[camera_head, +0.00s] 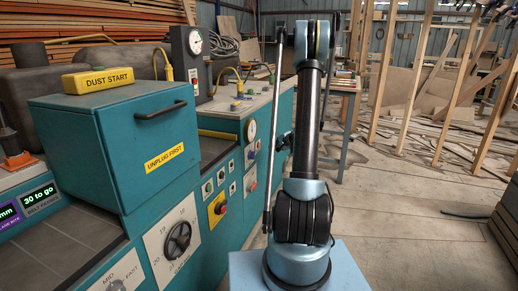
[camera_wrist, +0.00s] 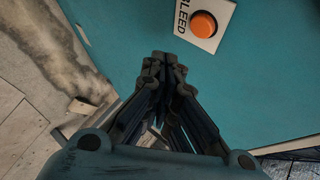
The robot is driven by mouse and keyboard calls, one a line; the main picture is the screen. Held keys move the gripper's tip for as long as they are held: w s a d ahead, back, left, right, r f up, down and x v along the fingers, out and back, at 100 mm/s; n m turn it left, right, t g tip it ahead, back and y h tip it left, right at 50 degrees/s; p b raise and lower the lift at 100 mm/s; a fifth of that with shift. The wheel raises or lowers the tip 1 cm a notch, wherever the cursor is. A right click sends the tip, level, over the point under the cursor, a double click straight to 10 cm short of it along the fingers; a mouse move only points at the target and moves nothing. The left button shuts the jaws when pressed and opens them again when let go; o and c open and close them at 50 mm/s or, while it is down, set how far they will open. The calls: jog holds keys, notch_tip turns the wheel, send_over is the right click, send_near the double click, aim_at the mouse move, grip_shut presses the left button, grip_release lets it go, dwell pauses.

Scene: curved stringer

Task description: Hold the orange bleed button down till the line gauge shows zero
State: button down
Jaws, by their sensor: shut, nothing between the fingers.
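The orange bleed button (camera_wrist: 204,24) shows in the wrist view on a white plate marked BLEED, on a teal panel. My gripper (camera_wrist: 162,60) is shut and empty in front of this panel. In the picture its fingertips are below and left of the button, apart from it. In the head view a round white gauge (camera_head: 251,130) sits on the teal cabinet and another gauge (camera_head: 196,41) on a grey box. I cannot tell which is the line gauge, and their needles are too small to read. My arm hides most of the gripper there.
A teal box marked UNPLUG FIRST (camera_head: 150,150) stands at left with a yellow DUST START block (camera_head: 97,79) on it. A panel with a yellow-backed red knob (camera_head: 218,208) faces the aisle. Wooden frames (camera_head: 440,80) stand at right. The floor (camera_head: 410,225) between is mostly clear.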

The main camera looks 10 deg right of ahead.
jog(key=shift+w+a, duration=0.5)
jog(key=shift+a, duration=0.35)
jog(key=shift+w+a, duration=0.45)
jog(key=shift+a, duration=0.4)
jog(key=shift+w+a+r, duration=0.1)
jog(key=shift+w+a, duration=0.25)
jog(key=shift+a, duration=0.35)
dwell(1.1)
jog(key=shift+d, duration=0.1)
dwell(1.4)
jog(key=shift+s+d, duration=0.4)
jog(key=shift+d, duration=0.2)
jog(key=shift+d, duration=0.1)
jog(key=shift+s+d, duration=0.4)
jog(key=shift+d, duration=0.3)
jog(key=shift+s+d, duration=0.45)
jog(key=shift+d, duration=0.25)
jog(key=shift+s+d, duration=0.4)
jog(key=shift+d, duration=0.3)
